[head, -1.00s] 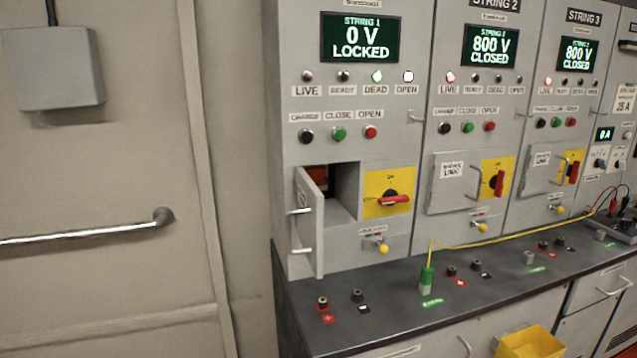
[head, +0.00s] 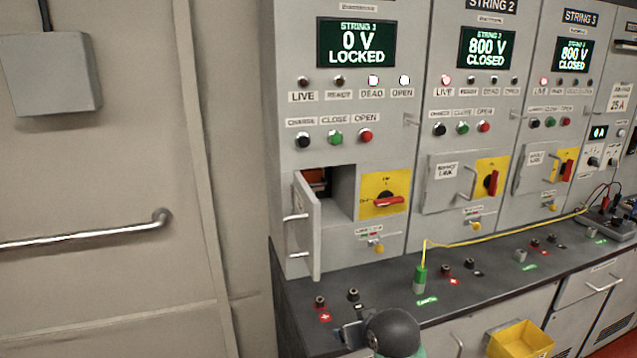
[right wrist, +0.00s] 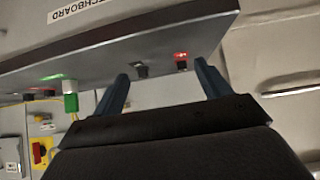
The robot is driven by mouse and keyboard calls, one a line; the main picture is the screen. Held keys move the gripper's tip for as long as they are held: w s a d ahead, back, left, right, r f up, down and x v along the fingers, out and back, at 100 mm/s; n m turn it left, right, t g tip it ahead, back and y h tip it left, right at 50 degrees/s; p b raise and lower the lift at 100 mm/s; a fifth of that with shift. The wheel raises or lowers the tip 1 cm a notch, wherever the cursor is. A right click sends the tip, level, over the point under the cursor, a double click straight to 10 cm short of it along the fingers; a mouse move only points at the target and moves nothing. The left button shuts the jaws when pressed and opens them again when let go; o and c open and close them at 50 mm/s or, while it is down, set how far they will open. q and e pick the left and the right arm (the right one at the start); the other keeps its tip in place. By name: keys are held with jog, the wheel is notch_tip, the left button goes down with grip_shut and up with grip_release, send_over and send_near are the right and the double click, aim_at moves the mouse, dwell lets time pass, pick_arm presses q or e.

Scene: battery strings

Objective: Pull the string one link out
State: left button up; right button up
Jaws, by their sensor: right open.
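A reddish-orange part (head: 316,177) shows at the upper left inside the dark compartment (head: 342,190); most of the inside is hidden by the door. The red rotary handle (head: 388,202) on the yellow plate lies nearly horizontal. My right gripper (right wrist: 161,72) is open and empty in the right wrist view, with the bench terminals beyond its fingers. My left gripper is out of view.
On the bench (head: 385,278) stand black terminals (head: 353,294) and a green plug (head: 420,279) with a yellow cable (head: 500,240). String 2 and String 3 read 800 V CLOSED, their link doors (head: 448,182) shut. A yellow bin (head: 520,340) is at the lower right.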

jog(key=w+a+r+t+p, duration=0.1)
jog(key=w+r+t, duration=0.1)
jog(key=w+r, duration=0.9)
jog(key=t+y+p, duration=0.2)
jog(key=t+y, duration=0.1)
jog(key=t, duration=0.3)
send_near(317, 184)
jog(key=shift+w, duration=0.6)
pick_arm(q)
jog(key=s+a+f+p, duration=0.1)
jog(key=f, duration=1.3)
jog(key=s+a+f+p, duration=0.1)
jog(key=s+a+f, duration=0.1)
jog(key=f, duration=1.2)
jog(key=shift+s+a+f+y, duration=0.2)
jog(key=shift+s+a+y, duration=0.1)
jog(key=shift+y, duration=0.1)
pick_arm(e)
jog(key=shift+x, duration=3.85)
jog(key=shift+s+a, duration=0.1)
jog(key=shift+a, duration=0.05)
jog(key=shift+c, duration=0.3)
